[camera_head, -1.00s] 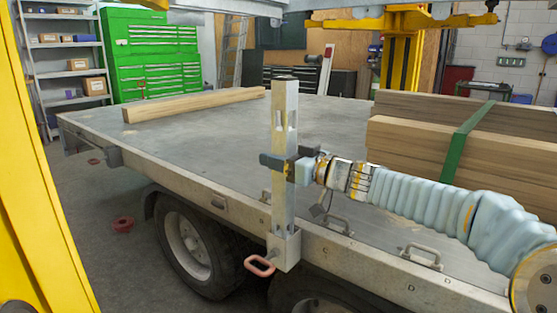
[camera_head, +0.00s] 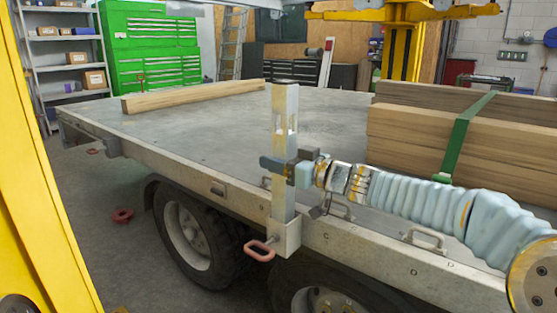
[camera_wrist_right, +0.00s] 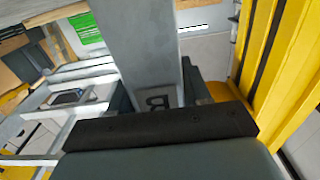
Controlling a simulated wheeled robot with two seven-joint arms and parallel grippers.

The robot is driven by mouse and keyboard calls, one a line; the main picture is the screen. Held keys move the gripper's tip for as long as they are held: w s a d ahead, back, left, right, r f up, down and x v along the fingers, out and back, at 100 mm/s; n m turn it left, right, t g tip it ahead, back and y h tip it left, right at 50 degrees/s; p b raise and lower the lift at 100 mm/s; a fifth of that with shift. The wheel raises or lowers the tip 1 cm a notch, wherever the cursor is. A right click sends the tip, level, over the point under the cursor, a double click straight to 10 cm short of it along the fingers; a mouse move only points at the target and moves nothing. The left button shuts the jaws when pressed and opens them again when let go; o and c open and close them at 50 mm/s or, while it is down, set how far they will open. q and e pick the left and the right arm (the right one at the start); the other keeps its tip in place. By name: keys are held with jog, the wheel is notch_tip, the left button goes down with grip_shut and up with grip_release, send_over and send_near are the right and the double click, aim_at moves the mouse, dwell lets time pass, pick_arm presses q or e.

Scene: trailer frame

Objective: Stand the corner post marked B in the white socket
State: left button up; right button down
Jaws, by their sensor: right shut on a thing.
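The corner post (camera_head: 285,108), a grey square metal post with slots near its top, stands about upright at the trailer's near edge. My right gripper (camera_head: 291,168) is shut around it about halfway up. In the right wrist view the post (camera_wrist_right: 143,50) runs between the fingers, and the letter B (camera_wrist_right: 160,102) shows on its face. The pale socket (camera_head: 287,240) is a box on the trailer's side rail. The post's lower end goes down into its mouth and is hidden there; how deep it sits I cannot tell. My left gripper is not in view.
A red-pink handle (camera_head: 260,249) sticks out beside the socket. Strapped timber (camera_head: 465,150) lies on the right of the deck, and a loose beam (camera_head: 195,99) lies at the far left. Rail loops (camera_head: 425,238) stand near the edge. The middle deck (camera_head: 220,135) is clear.

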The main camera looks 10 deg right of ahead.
jog(key=shift+r, duration=0.1)
jog(key=c, duration=0.7)
grip_release()
jog(key=shift+o, duration=1.3)
